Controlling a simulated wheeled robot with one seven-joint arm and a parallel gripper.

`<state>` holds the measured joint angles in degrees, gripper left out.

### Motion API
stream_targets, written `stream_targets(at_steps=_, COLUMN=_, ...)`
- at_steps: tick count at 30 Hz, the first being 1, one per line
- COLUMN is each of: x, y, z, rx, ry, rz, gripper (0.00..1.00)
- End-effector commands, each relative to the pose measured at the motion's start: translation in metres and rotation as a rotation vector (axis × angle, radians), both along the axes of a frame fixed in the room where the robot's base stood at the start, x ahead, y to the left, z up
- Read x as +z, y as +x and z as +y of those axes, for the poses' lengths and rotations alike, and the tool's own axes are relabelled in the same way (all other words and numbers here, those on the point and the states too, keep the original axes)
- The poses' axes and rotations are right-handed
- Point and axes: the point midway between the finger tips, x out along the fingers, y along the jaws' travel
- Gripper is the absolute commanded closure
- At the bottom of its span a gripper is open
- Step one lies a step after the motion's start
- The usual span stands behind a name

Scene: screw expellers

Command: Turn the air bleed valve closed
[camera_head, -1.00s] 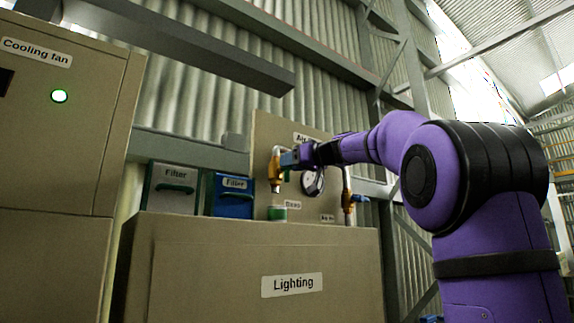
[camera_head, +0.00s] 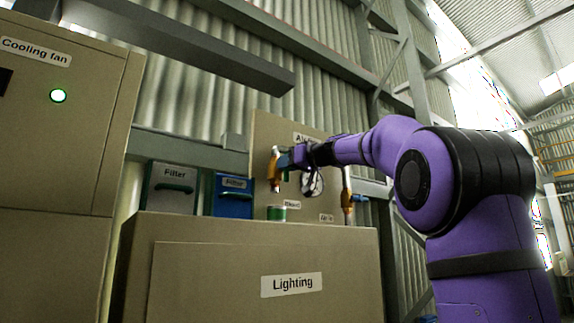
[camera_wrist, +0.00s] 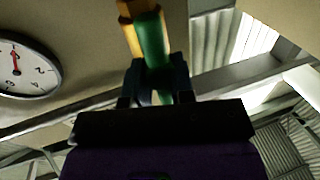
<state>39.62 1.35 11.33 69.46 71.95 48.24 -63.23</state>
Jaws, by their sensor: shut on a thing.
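The air bleed valve (camera_head: 273,176) is a brass fitting on the left of the beige panel, above a label that appears to read "Bleed". Its green handle (camera_wrist: 153,40) shows in the wrist view, beside the brass body (camera_wrist: 128,22) at the top. My gripper (camera_wrist: 155,78) is shut on this handle, one dark finger on each side. In the head view my gripper (camera_head: 290,158) is at the upper right of the brass body. The handle is mostly hidden there, so its exact angle is hard to tell.
A round gauge (camera_head: 312,182) sits right of the valve, partly behind my gripper; it also shows in the wrist view (camera_wrist: 22,70). A second brass valve (camera_head: 347,197) with a blue handle is further right. Filter boxes (camera_head: 170,190) stand left, above the Lighting cabinet (camera_head: 255,265).

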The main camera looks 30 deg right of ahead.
Motion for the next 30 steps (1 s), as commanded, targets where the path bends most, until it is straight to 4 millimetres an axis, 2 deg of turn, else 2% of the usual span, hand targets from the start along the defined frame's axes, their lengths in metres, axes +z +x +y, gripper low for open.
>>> stream_targets(at_steps=11, x=-0.0007, y=0.0, z=0.0003, rx=0.006, ry=0.203, rz=0.008, gripper=1.0)
stream_targets(at_steps=30, x=-0.0037, y=-0.0002, z=-0.0047, rx=0.006, ry=0.807, rz=0.026, gripper=1.0)
